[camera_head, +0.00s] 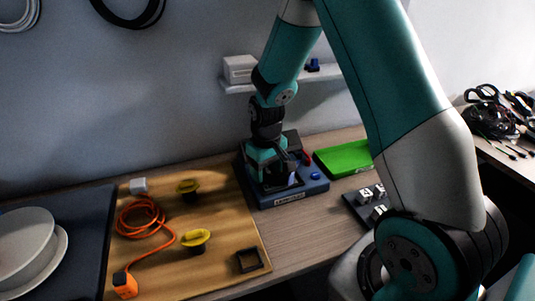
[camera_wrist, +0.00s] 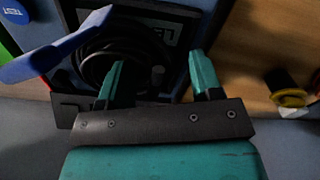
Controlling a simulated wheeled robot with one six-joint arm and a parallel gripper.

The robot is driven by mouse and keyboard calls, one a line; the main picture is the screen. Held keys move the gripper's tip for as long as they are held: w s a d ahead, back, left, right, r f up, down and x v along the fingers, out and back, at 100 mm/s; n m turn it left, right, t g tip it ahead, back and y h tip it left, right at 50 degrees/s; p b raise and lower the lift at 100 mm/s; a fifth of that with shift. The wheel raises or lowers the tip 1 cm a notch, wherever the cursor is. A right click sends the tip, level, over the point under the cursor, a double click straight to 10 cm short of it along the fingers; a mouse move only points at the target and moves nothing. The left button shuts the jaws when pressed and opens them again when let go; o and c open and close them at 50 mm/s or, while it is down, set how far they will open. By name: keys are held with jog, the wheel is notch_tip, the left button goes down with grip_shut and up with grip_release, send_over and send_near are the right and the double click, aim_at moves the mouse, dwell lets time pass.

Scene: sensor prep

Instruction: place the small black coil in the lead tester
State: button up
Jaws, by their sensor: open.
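The lead tester (camera_head: 290,195) is a blue box with a front label and a blue button, standing at the back of the table. In the wrist view its dark top plate (camera_wrist: 172,28) and a blue lever (camera_wrist: 55,52) show. A small black coil (camera_wrist: 93,38) lies on or in the tester's top; I cannot tell how deep it sits. My gripper (camera_wrist: 157,62) is open, pointing down over the tester. One finger overlaps the coil in the picture and the other is to its right; contact is unclear. In the head view my gripper (camera_head: 278,178) hides the coil.
A wooden board (camera_head: 220,230) left of the tester carries an orange cable (camera_head: 145,222), yellow-topped parts (camera_head: 195,238) and a black square frame (camera_head: 249,260). A green tray (camera_head: 345,158) is right of the tester. A shelf (camera_head: 305,77) is behind. Black cables (camera_head: 492,110) lie far right.

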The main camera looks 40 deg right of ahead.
notch_tip(320, 180, up, 11)
jog(key=b, duration=0.1)
jog(key=s+a+r+n+y, duration=0.2)
jog(key=s+a+r+n, duration=0.1)
jog(key=s+a, duration=0.6)
jog(key=s+a+r+n+y, duration=0.2)
jog(key=s+a+r, duration=0.3)
jog(key=s+a, duration=0.4)
jog(key=s+n, duration=0.1)
jog(key=s, duration=0.3)
jog(key=shift+a+r, duration=0.3)
jog(key=shift+a, duration=0.1)
